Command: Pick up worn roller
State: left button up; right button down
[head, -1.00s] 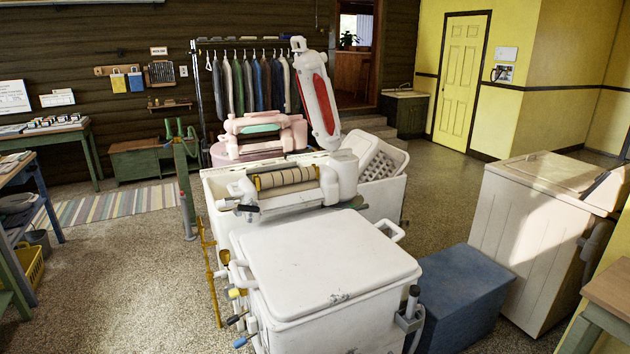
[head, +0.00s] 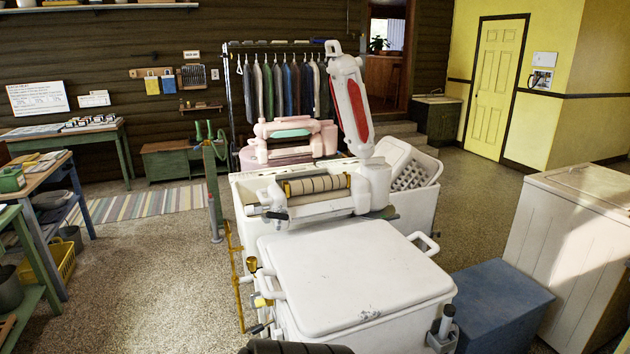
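A cream roller with dark rings (head: 318,184), which looks like the worn roller, lies level in the wringer frame (head: 272,197) of a white washer. Yellowish bands show at its left end. A paler roller (head: 318,205) lies just below and in front of it. The wringer frame's rounded right housing (head: 374,184) stands at the roller's right end. Neither of my grippers is in view, so I cannot see whether they are open or shut.
A white lidded tub (head: 350,275) stands in front of the wringer. A blue box (head: 500,305) and a cream cabinet (head: 570,250) stand to the right. Floor is open left of the tub.

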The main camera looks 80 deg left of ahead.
aim_at(337, 181)
jog(key=k+j, duration=0.1)
jog(key=j, duration=0.35)
jog(key=k+j, duration=0.15)
jog(key=j, duration=0.25)
jog(key=k+j, duration=0.1)
jog(key=j, duration=0.35)
jog(key=k+j, duration=0.15)
jog(key=j, duration=0.3)
jog(key=k+j, duration=0.1)
jog(key=j, duration=0.35)
jog(key=k+j, duration=0.15)
jog(key=j, duration=0.25)
jog(key=k+j, duration=0.1)
jog(key=j, duration=0.35)
jog(key=z, duration=0.05)
